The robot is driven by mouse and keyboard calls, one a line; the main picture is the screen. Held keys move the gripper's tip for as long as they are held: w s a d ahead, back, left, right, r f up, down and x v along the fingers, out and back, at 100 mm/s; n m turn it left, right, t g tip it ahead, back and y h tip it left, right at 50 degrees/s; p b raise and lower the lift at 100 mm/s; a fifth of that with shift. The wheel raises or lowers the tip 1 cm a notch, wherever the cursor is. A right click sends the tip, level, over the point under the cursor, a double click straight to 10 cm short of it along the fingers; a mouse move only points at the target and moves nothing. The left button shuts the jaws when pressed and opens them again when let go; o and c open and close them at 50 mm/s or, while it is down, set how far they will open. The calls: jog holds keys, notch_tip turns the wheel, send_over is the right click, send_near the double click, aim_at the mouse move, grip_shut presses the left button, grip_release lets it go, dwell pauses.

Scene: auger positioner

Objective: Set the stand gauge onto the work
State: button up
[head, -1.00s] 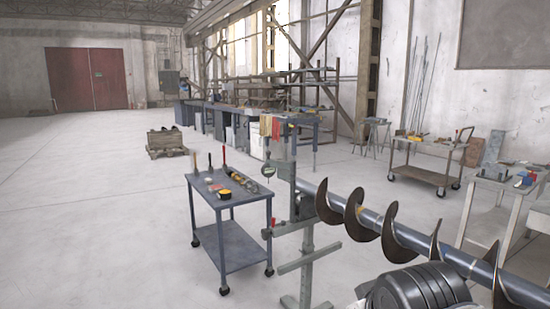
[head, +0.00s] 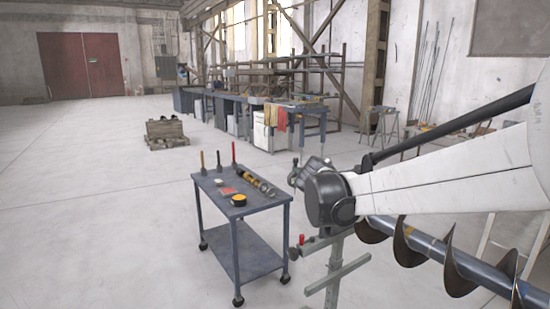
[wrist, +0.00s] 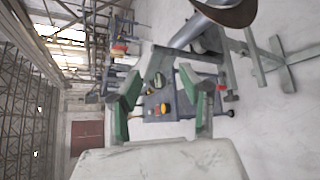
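The work, an auger with a grey-blue shaft and dark spiral flights (head: 405,240), runs along the lower right of the head view. Its shaft also shows at the top of the wrist view (wrist: 187,32). A grey stand (head: 336,280) with a red-knobbed clamp (head: 301,240) is below its left end. My gripper (wrist: 168,88) shows in the wrist view with its two green-padded fingers apart and nothing visibly held. In the head view my wrist covers the upper stand, where the dial gauge hung earlier. I cannot clearly make out the gauge now.
A long workbench (head: 322,115) is behind. The floor at left is clear.

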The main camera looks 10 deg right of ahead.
jog(key=w+a+f+n+t+p, duration=0.15)
jog(key=w+a+n, duration=0.25)
jog(key=w+n, duration=0.55)
jog(key=n+t+p, duration=0.1)
jog(key=n+t, duration=0.2)
jog(key=n, duration=0.2)
send_near(295, 160)
jog(key=shift+y, duration=0.5)
jog(key=x, duration=0.3)
jog(key=p+x, duration=0.1)
jog(key=x, duration=0.7)
jog(key=shift+d+r, duration=0.1)
jog(key=shift+d, duration=0.25)
grip_shut()
